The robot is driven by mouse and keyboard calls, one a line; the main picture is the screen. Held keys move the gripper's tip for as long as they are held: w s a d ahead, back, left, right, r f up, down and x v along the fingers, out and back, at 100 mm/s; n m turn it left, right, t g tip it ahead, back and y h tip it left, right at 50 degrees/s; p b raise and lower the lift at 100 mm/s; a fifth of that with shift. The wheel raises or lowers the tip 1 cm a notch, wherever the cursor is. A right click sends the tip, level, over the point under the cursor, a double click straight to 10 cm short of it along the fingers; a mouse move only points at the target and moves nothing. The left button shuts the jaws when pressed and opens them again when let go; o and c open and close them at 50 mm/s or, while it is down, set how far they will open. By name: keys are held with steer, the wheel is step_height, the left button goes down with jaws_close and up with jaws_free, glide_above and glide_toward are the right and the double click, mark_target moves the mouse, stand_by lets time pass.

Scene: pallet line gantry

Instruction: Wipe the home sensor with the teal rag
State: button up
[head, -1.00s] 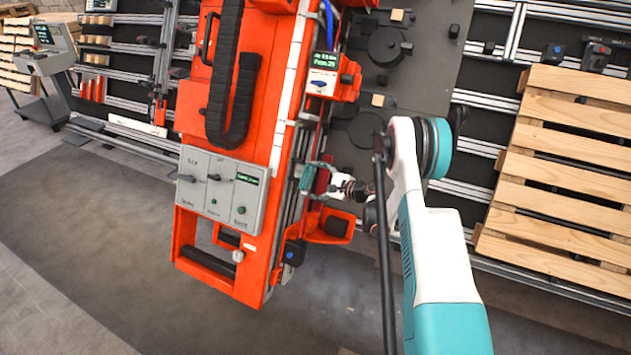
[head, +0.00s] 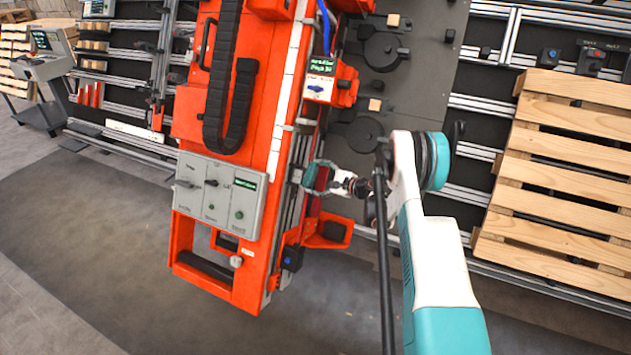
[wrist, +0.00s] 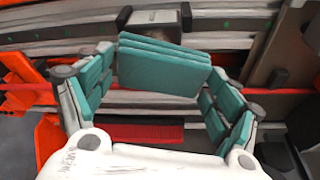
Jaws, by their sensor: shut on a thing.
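The teal rag (wrist: 160,67) is a folded, layered pad held between the fingertips of my gripper (wrist: 158,85) in the wrist view. The fingers have teal pads of their own. In the head view my gripper (head: 315,178) is at the rail on the right side of the orange gantry beam; the rag cannot be told from the teal fingers there. Just beyond the rag, a small silver-and-black block (wrist: 153,18) sits on the rail and may be the home sensor. The rag partly overlaps it in view; whether they touch cannot be told.
The orange beam (head: 262,120) carries a grey control panel (head: 218,195). An orange bracket (head: 328,232) juts out below my gripper. A dark plate (head: 425,75) with round fixtures is behind, and a wooden pallet (head: 560,170) stands at right. Open floor lies at lower left.

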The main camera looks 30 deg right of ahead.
steer(key=shift+w+d, duration=0.55)
steer(key=shift+d, duration=0.1)
steer(key=shift+s+a, duration=1)
steer(key=shift+a, duration=0.3)
steer(key=shift+s+a, duration=1)
steer(key=shift+a, duration=0.3)
steer(key=shift+d, duration=0.1)
steer(key=shift+s+d, duration=0.95)
steer(key=shift+s, duration=0.25)
steer(key=shift+s+d, duration=0.9)
steer(key=shift+s, duration=0.25)
steer(key=shift+s+d, duration=0.1)
steer(key=shift+s+d, duration=0.8)
steer(key=shift+s, duration=0.3)
steer(key=shift+a, duration=0.1)
